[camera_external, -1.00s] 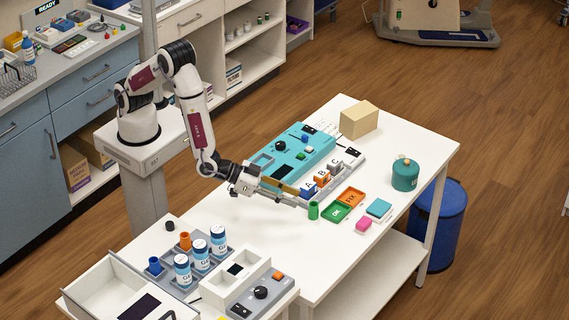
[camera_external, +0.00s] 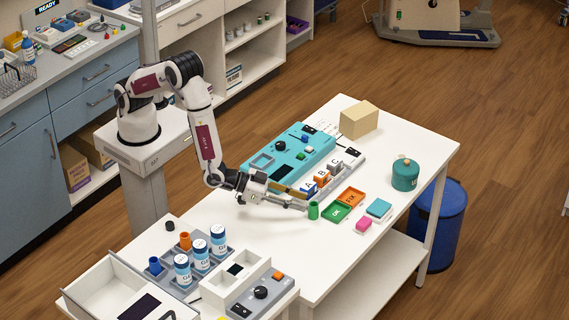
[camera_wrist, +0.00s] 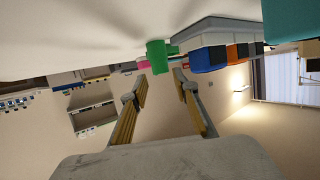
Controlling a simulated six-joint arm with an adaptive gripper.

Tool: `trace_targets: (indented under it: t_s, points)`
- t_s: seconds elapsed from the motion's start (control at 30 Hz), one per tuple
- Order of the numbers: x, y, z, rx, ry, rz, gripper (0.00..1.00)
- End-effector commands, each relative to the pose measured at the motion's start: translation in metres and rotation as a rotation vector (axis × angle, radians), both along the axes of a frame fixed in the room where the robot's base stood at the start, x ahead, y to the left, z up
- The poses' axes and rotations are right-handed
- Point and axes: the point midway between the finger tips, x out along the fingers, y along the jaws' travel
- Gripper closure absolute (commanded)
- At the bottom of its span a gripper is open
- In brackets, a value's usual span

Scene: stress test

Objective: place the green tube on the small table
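The green tube (camera_external: 313,211) stands upright on the long white table (camera_external: 410,150), left of the green OK tray. In the wrist view, which is upside down, the tube (camera_wrist: 157,57) appears just beyond the fingertips, between their lines. My gripper (camera_external: 301,202) is low over the table, roughly level, its tips close to the tube. In the wrist view my gripper (camera_wrist: 160,90) is open, with nothing between the fingers. A smaller white table (camera_external: 153,228) stands at the front left. I cannot tell for certain which table the task means.
Blocks A, B and C (camera_external: 322,178) stand in a row behind the tube, by a teal console (camera_external: 290,150). The OK tray (camera_external: 336,212) and FIX tray (camera_external: 351,197) lie to its right. The front-left table carries bottles (camera_external: 200,253), a white bin and a control box.

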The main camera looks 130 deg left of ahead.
Motion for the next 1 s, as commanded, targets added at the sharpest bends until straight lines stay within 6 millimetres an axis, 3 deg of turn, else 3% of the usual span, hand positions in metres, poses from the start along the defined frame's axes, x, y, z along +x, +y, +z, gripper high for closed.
trace_targets:
  t_s: [0.53,1.0]
  points:
    - [0.007,0.005,-0.004,0.000,0.000,0.001,0.70]
    - [0.038,0.028,-0.021,-0.001,-0.001,0.000,0.70]
